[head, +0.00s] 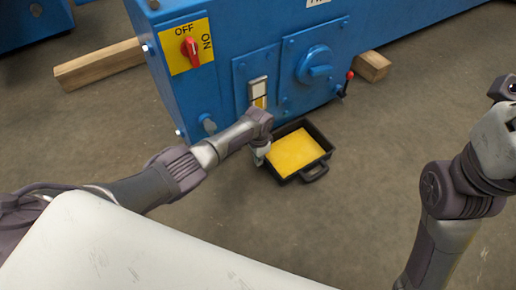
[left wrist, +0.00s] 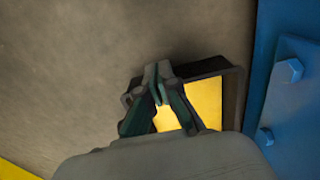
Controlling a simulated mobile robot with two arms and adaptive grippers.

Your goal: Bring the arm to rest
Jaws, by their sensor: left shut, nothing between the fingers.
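My left arm reaches in from the left in the head view. My left gripper (head: 262,155) hangs by the left edge of a black tray (head: 318,174) that holds a yellow liquid or surface (head: 296,152). In the left wrist view the gripper's fingers (left wrist: 157,75) are shut together with nothing between them, and the tray (left wrist: 233,95) lies beyond them. I cannot tell whether the fingertips touch the tray. My right arm (head: 450,190) stands bent at the right edge in the head view, and its gripper is out of view.
A blue machine (head: 230,35) stands behind the tray, with a red OFF/ON switch (head: 190,48), a round blue cap (head: 315,66), a red-knobbed lever (head: 348,80) and a small sight window (head: 258,90). Wooden beams (head: 98,65) lie under it. The concrete floor (head: 340,225) in front is clear.

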